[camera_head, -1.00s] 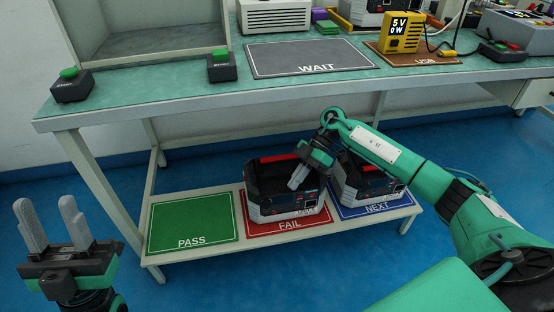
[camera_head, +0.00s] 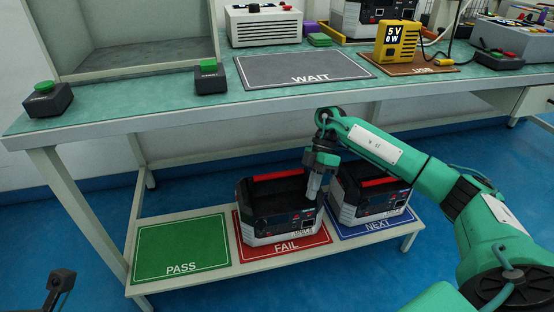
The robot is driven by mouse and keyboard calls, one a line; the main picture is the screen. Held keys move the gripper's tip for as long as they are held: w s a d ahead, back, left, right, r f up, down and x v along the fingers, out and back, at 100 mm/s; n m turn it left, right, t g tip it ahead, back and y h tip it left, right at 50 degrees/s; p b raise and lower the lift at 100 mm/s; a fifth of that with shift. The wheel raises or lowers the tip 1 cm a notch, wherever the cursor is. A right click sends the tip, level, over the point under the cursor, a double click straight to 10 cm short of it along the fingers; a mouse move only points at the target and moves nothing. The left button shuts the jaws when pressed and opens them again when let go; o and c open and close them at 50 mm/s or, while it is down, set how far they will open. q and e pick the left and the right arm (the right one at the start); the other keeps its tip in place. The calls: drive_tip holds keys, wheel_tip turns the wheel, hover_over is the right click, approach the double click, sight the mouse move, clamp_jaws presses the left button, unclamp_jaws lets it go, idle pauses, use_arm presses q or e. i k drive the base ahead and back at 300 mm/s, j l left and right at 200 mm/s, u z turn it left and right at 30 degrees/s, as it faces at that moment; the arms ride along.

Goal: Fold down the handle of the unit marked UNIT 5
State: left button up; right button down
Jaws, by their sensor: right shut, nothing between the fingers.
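A black and white unit with a red bar (camera_head: 277,175) on its top rear stands on the FAIL mat; its body (camera_head: 265,215) has a small label at the lower right front, too small to read for sure. A similar unit (camera_head: 375,200) with a red bar (camera_head: 380,172) stands on the NEXT mat. I cannot tell which is UNIT 5. My right gripper (camera_head: 314,187) is shut and empty, fingers pointing down at the right end of the FAIL unit; contact is unclear.
The low shelf carries a bare green PASS mat (camera_head: 181,248), the red FAIL mat (camera_head: 285,247) and the blue NEXT mat (camera_head: 376,226). The bench above holds an empty WAIT mat (camera_head: 300,70), a yellow meter (camera_head: 398,42) and green buttons (camera_head: 208,67). The bench edge overhangs the shelf.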

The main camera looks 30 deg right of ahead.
sight(304, 171)
drive_tip(key=i+l, duration=0.15)
drive_tip(key=i, duration=0.3)
drive_tip(key=i+l, duration=0.15)
drive_tip(key=i, duration=0.25)
